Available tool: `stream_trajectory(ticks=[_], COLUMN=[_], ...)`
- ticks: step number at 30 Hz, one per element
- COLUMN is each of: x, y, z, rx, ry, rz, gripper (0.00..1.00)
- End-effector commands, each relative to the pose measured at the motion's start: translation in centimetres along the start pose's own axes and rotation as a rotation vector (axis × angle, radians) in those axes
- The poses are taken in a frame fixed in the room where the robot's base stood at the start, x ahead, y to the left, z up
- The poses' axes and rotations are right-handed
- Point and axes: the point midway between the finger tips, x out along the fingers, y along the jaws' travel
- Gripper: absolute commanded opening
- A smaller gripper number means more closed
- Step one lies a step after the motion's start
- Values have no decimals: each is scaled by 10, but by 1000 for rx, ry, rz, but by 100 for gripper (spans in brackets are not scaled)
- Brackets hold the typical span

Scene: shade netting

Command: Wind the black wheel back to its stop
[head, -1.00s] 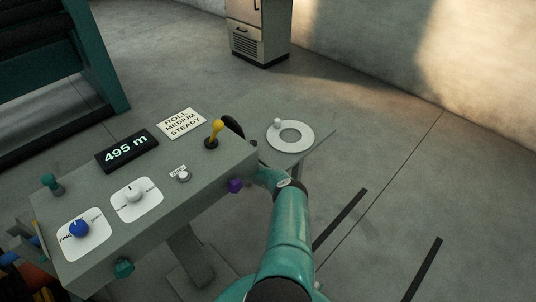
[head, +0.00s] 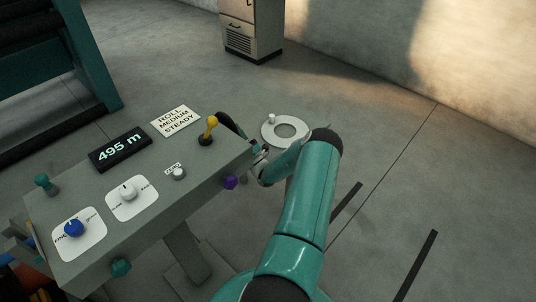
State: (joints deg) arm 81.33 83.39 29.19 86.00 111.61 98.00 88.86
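My teal arm reaches up to that end from the bottom of the picture.
The console carries a yellow lever (head: 209,129), a display (head: 120,148) reading 495 m, a sign (head: 175,121) reading ROLL MEDIUM STEADY, and several knobs. A purple knob (head: 230,183) is near my gripper. A white ring (head: 271,133) lies just beyond. Floor at right is open.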

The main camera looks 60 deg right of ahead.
Motion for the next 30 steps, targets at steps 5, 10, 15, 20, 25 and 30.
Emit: stream_trajectory(ticks=[5, 10, 15, 20, 25, 30], x=[-3, -6, -8, -10, -12, -32], y=[7, 11, 16, 22, 28, 42], z=[0, 0, -1, -1, -1, 2], rx=[-3, -2, -3, -3, -4, -1], ry=[3, 4, 4, 4, 4, -4], rz=[-122, -239, -356, -468, -591, -634], gripper=[40, 40, 40, 40, 40, 40])
